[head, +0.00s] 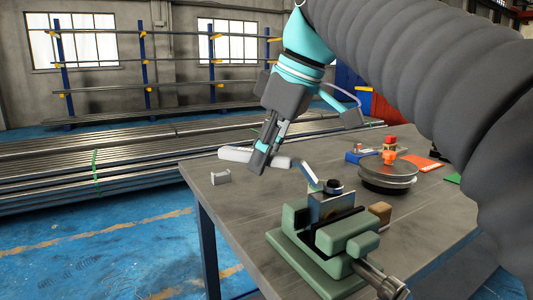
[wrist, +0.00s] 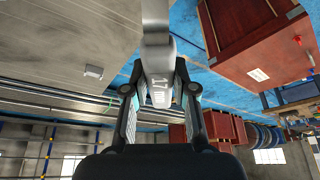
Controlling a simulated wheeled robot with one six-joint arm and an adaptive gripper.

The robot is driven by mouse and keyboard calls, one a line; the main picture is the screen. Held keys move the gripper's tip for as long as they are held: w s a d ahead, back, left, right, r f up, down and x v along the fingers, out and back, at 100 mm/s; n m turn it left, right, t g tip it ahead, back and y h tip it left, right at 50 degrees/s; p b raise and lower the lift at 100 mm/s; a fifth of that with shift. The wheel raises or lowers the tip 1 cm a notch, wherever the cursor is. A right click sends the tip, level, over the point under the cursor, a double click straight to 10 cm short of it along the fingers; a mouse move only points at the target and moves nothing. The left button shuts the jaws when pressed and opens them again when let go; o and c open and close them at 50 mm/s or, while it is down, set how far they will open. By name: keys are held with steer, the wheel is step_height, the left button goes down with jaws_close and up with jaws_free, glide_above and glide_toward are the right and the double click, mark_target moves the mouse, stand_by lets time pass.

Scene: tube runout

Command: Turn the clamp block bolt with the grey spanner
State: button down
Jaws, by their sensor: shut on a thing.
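My gripper (head: 262,158) is shut on the grey spanner (head: 235,154), a pale bar showing on both sides of the fingers in the head view. In the wrist view, the spanner (wrist: 157,45) runs from the top edge down between the fingers of my gripper (wrist: 160,98), with a number marked near its lower end. The clamp block (head: 322,207) is a metal block in the jaws of a green vise (head: 300,247). Its dark bolt (head: 334,186) stands on top. The spanner appears apart from the bolt, to its left. The bolt does not show in the wrist view.
A thin pale strip (head: 309,175) slants beside the block; I cannot tell what it is. A small grey bracket (head: 220,177) lies at the table's left. A round metal plate (head: 387,176) with an orange knob, a blue item (head: 360,156) and a brown block (head: 380,212) stand to the right.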

steer(key=shift+r+h, duration=0.2)
steer(key=shift+h, duration=0.1)
stand_by(0.4)
steer(key=shift+r+y, duration=0.2)
steer(key=shift+y, duration=0.2)
steer(key=shift+w, duration=0.15)
stand_by(0.3)
steer(key=shift+w+d+m, duration=0.15)
steer(key=shift+w+m, duration=0.1)
steer(key=shift+m, duration=0.15)
steer(key=shift+r+h, duration=0.2)
steer(key=shift+h, duration=0.1)
steer(key=shift+r, duration=0.45)
stand_by(0.6)
